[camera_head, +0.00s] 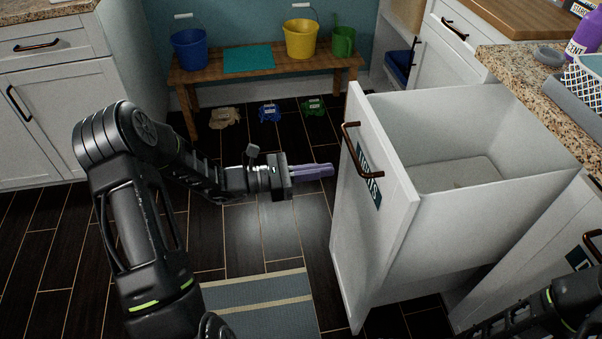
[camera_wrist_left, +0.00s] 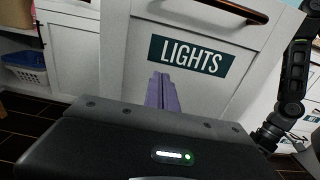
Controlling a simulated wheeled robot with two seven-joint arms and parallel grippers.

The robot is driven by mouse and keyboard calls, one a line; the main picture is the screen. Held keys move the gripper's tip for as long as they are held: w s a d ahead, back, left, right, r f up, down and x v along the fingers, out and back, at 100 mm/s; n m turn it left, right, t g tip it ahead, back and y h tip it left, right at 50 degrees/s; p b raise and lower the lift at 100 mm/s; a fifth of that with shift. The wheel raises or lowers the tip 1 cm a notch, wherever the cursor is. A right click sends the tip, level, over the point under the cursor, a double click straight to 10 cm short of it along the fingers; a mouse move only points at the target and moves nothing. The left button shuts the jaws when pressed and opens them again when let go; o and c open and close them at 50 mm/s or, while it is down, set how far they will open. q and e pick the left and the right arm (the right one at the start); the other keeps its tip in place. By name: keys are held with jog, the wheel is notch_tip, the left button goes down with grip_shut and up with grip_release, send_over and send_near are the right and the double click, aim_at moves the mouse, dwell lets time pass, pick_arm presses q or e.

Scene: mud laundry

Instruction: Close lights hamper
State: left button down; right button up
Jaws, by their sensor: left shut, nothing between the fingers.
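The lights hamper (camera_head: 385,240) is a white pull-out bin that stands open, drawn out from the cabinet on the right. Its front carries a dark label reading LIGHTS (camera_wrist_left: 190,56) and a bronze handle (camera_head: 355,150). The bin's inside looks mostly empty. My left gripper (camera_head: 328,170), with purple fingers, is shut and empty. It points at the hamper front just left of it, below the label in the left wrist view; I cannot tell whether it touches. My right arm (camera_head: 560,305) shows at the lower right, but its gripper is out of view.
A wooden bench (camera_head: 265,68) with a blue bucket (camera_head: 189,48), a yellow bucket (camera_head: 300,38) and a green watering can (camera_head: 343,41) stands at the back. A granite counter (camera_head: 535,85) is above the hamper at right. Dark floor and a striped rug (camera_head: 262,305) lie left of the hamper.

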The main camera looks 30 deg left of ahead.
pick_arm(q)
jog(key=shift+x, duration=2.7)
pick_arm(e)
jog(key=shift+f, duration=0.3)
